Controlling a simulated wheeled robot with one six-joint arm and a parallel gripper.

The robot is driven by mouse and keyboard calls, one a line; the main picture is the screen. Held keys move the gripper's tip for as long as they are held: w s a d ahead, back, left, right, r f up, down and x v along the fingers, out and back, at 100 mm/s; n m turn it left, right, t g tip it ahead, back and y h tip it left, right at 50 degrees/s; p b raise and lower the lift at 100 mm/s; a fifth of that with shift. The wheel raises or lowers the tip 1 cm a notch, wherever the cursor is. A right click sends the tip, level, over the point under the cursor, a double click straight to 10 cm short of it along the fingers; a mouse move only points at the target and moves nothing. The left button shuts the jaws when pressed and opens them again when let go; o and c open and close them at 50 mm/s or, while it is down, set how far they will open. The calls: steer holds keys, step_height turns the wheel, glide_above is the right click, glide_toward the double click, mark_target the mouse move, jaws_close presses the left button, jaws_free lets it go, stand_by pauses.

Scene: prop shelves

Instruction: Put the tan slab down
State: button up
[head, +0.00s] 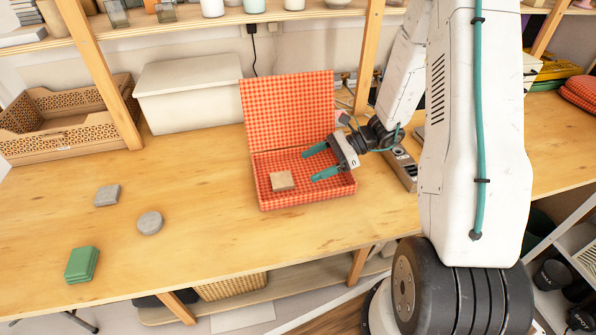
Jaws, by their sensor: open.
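The tan slab (282,181) is a small square block. It lies in the base of an open red checkered box (310,197), toward the left side. The box's lid (288,105) stands up at the back. My gripper (308,166) has teal fingers that are spread apart. It is over the right part of the box, to the right of the slab. The slab is apart from both fingers, and nothing is between them.
On the wooden table (200,225) to the left lie a grey square block (107,195), a grey round block (150,223) and a green block (82,264). A white bin (190,95) and a wooden crate (65,125) stand behind. A power strip (402,168) lies right of the box.

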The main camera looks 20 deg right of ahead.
steer(key=v, duration=0.3)
steer(key=shift+d+r, duration=0.2)
steer(key=shift+d, duration=0.15)
steer(key=shift+s+d+r, duration=0.1)
steer(key=shift+r, duration=0.15)
steer(key=s+a+r+n+g+h, duration=0.2)
steer(key=s+a+r+n+h, duration=0.15)
steer(key=s+r+n, duration=0.35)
steer(key=s+a+r+n+g+h, duration=0.3)
steer(key=s+a+r+n, duration=0.15)
steer(key=r, duration=0.45)
steer(key=s+r+n+t+h, duration=0.1)
steer(key=s+r+n+h, duration=0.2)
steer(key=s, duration=0.3)
steer(key=s+r+n+t+h, duration=0.2)
steer(key=s+r+n+h, duration=0.1)
steer(key=s+n, duration=0.3)
steer(key=shift+s+r+t+h, duration=0.3)
steer(key=shift+s+r+h, duration=0.05)
steer(key=shift+s+r, duration=0.05)
